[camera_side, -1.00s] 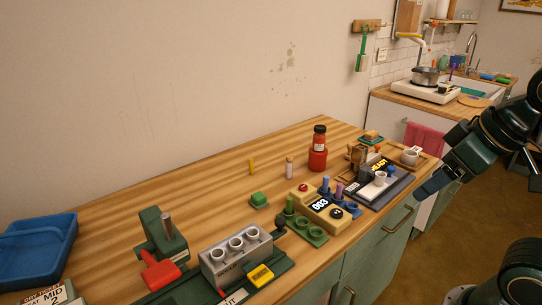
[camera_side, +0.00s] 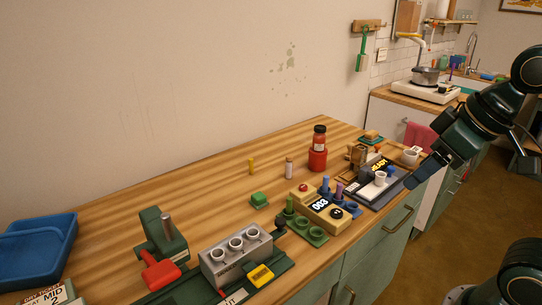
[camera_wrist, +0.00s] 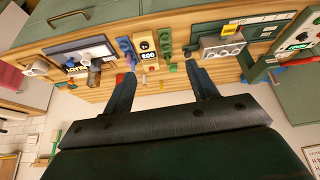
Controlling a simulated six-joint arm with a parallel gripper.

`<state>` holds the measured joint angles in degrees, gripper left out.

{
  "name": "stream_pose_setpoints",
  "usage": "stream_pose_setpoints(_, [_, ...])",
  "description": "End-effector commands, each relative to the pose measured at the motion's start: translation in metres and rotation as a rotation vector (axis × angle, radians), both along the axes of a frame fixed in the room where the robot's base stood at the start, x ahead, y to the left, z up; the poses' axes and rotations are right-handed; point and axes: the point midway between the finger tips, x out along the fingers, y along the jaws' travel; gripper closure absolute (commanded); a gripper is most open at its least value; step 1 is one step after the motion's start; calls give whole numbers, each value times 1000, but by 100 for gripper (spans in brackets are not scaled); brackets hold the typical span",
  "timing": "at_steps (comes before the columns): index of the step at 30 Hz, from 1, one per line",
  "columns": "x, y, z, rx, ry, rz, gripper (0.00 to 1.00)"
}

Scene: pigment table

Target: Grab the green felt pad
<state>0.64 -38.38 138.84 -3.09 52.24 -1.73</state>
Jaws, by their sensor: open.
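A blue tray (camera_side: 35,250) is at the far left. Bare wood lies behind the pad.

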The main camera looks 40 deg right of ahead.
Motion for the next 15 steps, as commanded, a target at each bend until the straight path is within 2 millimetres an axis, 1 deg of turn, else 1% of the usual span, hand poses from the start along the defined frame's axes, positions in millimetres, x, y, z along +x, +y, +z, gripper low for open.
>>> stream_pose_setpoints(5, [33,9,18,-6,23,98,42])
stream_pose_setpoints(9, [63,17,31,-11,38,188,42])
stream_pose_setpoints(15, [106,25,43,-18,58,318,42])
